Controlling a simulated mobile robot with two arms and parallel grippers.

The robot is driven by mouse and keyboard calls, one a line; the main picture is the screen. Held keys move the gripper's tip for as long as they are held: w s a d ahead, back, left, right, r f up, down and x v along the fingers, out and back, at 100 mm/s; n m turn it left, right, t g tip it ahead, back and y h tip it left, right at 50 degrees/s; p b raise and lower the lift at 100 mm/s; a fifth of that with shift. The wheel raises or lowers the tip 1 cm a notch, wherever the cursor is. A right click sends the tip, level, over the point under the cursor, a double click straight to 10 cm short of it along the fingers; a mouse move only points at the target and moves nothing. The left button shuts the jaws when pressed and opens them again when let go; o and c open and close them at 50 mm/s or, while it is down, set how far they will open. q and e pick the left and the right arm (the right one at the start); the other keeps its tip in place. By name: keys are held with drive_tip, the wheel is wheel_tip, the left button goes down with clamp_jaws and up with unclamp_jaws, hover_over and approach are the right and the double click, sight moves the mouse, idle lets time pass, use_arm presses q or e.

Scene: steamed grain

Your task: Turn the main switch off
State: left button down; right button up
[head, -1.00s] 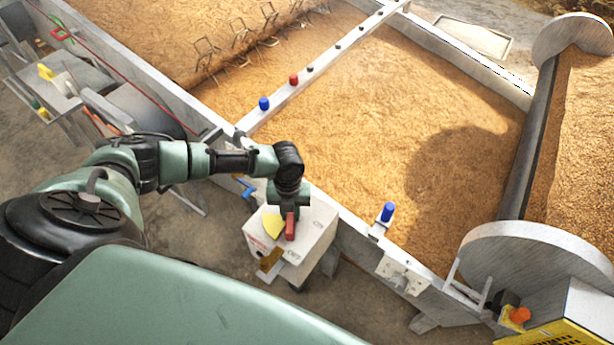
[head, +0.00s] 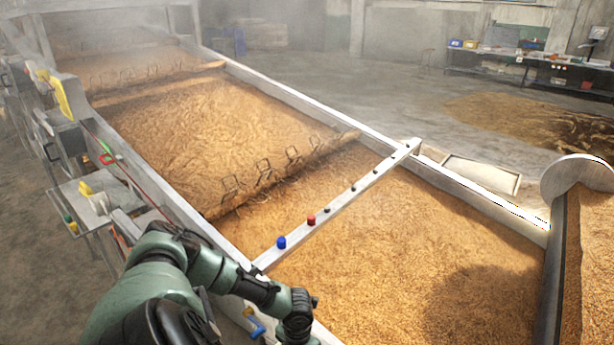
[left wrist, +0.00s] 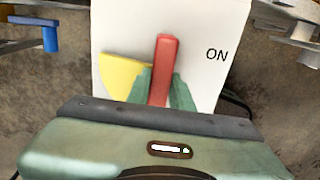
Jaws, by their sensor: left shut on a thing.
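In the left wrist view the white face of the switch box (left wrist: 215,75) carries a red lever (left wrist: 166,58) and a yellow plate (left wrist: 128,74) to its left. The word ON is printed to the right of the lever. My left gripper (left wrist: 163,92) is shut on the red lever, its green fingers on either side of it. The lever stands nearly upright in this view, leaning slightly right at the top. In the head view only my left arm shows at the bottom; its gripper and the box are below the frame. My right gripper is in neither view.
A blue handle (left wrist: 48,34) is left of the box. In the head view, a beam (head: 345,203) with a blue knob (head: 281,242) and a red knob (head: 311,219) crosses the grain bed (head: 400,255).

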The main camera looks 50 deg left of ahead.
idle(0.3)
use_arm(q)
drive_tip(key=c, duration=1.2)
unclamp_jaws()
drive_tip(key=shift+c, duration=0.2)
drive_tip(key=shift+r, duration=0.1)
wheel_tip(320, 180, up, 8)
drive_tip(key=shift+f, duration=0.2)
